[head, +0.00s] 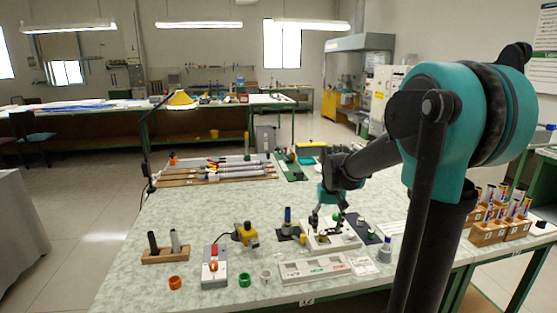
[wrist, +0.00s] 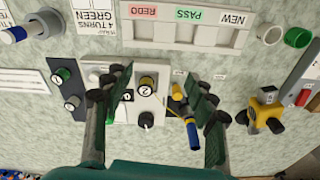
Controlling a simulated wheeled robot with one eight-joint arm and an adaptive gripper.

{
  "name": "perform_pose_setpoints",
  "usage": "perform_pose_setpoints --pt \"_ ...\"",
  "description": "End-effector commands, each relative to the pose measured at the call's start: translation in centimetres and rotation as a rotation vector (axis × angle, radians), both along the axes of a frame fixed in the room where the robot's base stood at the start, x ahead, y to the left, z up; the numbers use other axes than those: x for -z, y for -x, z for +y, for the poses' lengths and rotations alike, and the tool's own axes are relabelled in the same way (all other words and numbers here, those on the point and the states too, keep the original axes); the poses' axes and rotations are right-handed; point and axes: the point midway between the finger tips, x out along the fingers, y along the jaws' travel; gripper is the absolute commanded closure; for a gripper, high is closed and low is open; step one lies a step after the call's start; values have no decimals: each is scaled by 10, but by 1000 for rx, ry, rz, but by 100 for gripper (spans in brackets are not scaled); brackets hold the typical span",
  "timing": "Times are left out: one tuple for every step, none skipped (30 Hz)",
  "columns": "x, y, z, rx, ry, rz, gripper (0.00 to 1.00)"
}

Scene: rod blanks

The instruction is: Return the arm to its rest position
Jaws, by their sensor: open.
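My arm reaches in from the right of the head view over the worktable (head: 200,215). My gripper (head: 325,222) points down above a white fixture (head: 345,240). In the wrist view, my gripper (wrist: 155,88) has its two dark fingers spread wide, with nothing held between them. The fixture (wrist: 146,110) lies between and below the fingers, with a yellow-topped post marked 2 (wrist: 147,82). A blue and yellow piece (wrist: 190,125) shows close beside the right finger; I cannot tell whether they touch.
A tray (head: 316,269) marked NEW, PASS and REDO lies in front of the fixture. A yellow device (head: 247,234) and a red-and-grey box (head: 215,268) stand to its left. Wooden blocks (head: 490,232) with several upright rods are at right. Rods lie in a rack (head: 215,175) behind.

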Motion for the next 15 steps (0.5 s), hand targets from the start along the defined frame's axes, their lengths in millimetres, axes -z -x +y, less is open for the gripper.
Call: perform_pose_setpoints --pt "4 10 -2 3 -1 -13 43" --pt "6 16 -3 4 -1 -22 43" --pt "10 25 -5 6 -2 -34 43" --pt "13 33 -6 8 -3 -44 43" --pt "17 40 -8 9 -3 -55 43" --pt "22 52 -10 12 -4 -72 43" --pt "27 62 -11 15 -5 -86 43" --pt "32 73 -13 17 -5 -101 43" --pt "40 88 -16 21 -6 -123 43" --pt "46 100 -18 24 -6 -139 43" --pt "52 111 -19 27 -7 -156 43" --pt "60 125 -21 31 -7 -177 43" --pt "65 136 -22 33 -7 -191 43" --pt "71 145 -23 35 -8 -205 43" --pt "77 157 -24 37 -8 -221 43"
